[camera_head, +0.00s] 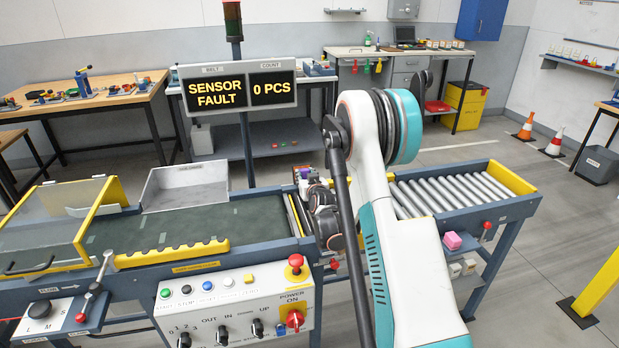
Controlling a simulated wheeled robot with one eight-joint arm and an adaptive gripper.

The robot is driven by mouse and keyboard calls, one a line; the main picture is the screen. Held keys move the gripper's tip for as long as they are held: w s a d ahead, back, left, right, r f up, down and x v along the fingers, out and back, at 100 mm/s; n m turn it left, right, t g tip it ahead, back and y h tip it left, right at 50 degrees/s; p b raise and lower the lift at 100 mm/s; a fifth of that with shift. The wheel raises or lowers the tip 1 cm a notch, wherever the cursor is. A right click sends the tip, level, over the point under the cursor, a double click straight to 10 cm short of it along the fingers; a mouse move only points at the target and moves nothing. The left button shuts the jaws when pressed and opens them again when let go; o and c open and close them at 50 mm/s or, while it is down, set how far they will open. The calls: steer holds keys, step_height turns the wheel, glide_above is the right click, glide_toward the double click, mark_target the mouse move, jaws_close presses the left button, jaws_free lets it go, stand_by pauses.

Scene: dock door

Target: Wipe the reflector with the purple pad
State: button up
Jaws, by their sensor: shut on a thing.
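My gripper (306,184) is small in the view, at the gap between the dark belt and the roller section, and partly hidden behind my own wrist and arm. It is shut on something. A small purple patch (303,173) shows at its tip, which looks like the purple pad, though its outline is too small to make out. I cannot pick out the reflector; it may be hidden behind my arm or wrist. Whether the pad touches anything is not clear.
The dark belt (215,228) has a yellow-framed clear guard (55,225) at left and a grey tray (186,187) behind. A display (237,88) reads "SENSOR FAULT" and "0 PCS". Rollers (455,193) run right. The control panel (235,300) is in front.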

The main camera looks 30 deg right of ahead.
steer(key=shift+w+a, duration=0.25)
steer(key=shift+a, duration=0.7)
steer(key=shift+w+a, duration=0.25)
steer(key=shift+a, duration=0.65)
steer(key=shift+r, duration=0.35)
steer(key=s+d, duration=0.1)
steer(key=d, duration=0.6)
steer(key=shift+s, duration=0.35)
steer(key=shift+a, duration=0.1)
steer(key=shift+w+a, duration=0.3)
steer(key=shift+a, duration=0.8)
steer(key=shift+w+a, duration=0.3)
steer(key=shift+a, duration=0.85)
steer(key=shift+w+a, duration=0.3)
steer(key=shift+a, duration=0.8)
steer(key=shift+s, duration=0.1)
steer(key=shift+r+v, duration=0.15)
steer(key=shift+v, duration=1.3)
steer(key=shift+r+v, duration=0.2)
steer(key=shift+v, duration=1.25)
